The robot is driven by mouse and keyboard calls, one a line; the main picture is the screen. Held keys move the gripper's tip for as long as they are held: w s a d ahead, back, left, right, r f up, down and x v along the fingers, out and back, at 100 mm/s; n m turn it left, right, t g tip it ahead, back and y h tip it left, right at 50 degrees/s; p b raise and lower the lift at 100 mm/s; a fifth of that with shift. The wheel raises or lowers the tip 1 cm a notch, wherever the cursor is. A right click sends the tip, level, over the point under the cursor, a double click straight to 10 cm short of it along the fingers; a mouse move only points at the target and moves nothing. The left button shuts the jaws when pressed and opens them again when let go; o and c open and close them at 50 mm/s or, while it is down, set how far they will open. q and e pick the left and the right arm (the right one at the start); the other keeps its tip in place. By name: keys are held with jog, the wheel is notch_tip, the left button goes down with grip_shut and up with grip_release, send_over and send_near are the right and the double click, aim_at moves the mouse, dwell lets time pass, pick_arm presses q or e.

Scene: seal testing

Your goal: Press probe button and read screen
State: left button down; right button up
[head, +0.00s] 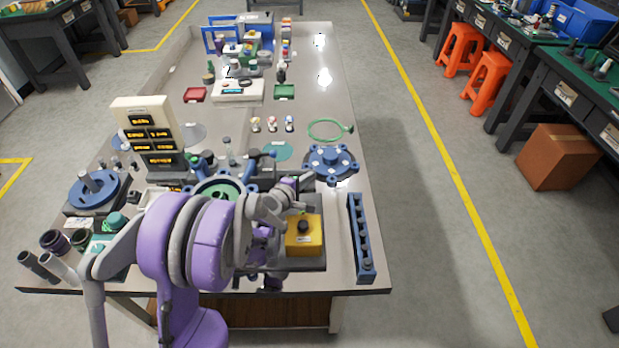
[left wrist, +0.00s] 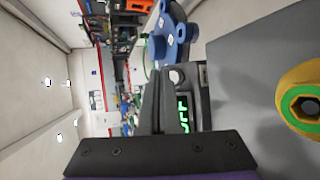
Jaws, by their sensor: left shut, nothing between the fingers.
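In the left wrist view a small dark probe device has a lit screen (left wrist: 184,114) with green digits turned sideways, too small to read surely. A round pale button (left wrist: 177,76) sits at the device's end. My left gripper (left wrist: 158,88) is shut and empty, its dark fingers right beside the device and their tips close to the button. I cannot tell whether they touch it. In the head view my purple left arm covers much of the near bench, and the probe cannot be made out there. My right gripper is not in view.
A yellow box (head: 304,240) with a black knob stands near the bench's front. A blue rack (head: 361,240) lies to its right, and a blue flanged part (head: 331,163) behind. A panel with orange displays (head: 146,120) stands at the left. The bench's right rear is mostly clear.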

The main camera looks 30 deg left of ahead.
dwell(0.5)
pick_arm(q)
jog(key=shift+w+a+f+b, duration=0.15)
jog(key=shift+w+f+b, duration=0.1)
jog(key=shift+f+b, duration=0.1)
jog(key=shift+w+a+f, duration=0.15)
jog(key=shift+w+f, duration=0.05)
jog(key=shift+f, duration=0.05)
dwell(0.6)
dwell(0.4)
jog(key=shift+s+d+r, duration=0.3)
jog(key=shift+s+r, duration=0.15)
jog(key=shift+r, duration=0.15)
jog(key=shift+s+d+r+p, duration=0.3)
jog(key=shift+s+r+p, duration=0.1)
jog(key=shift+s+r, duration=0.15)
jog(key=shift+s+d+r+p, duration=0.3)
jog(key=shift+s+r+p, duration=0.15)
jog(key=shift+r, duration=0.25)
jog(key=shift+s+d+r+p, duration=0.3)
jog(key=shift+s+r+p, duration=0.15)
jog(key=shift+r, duration=0.15)
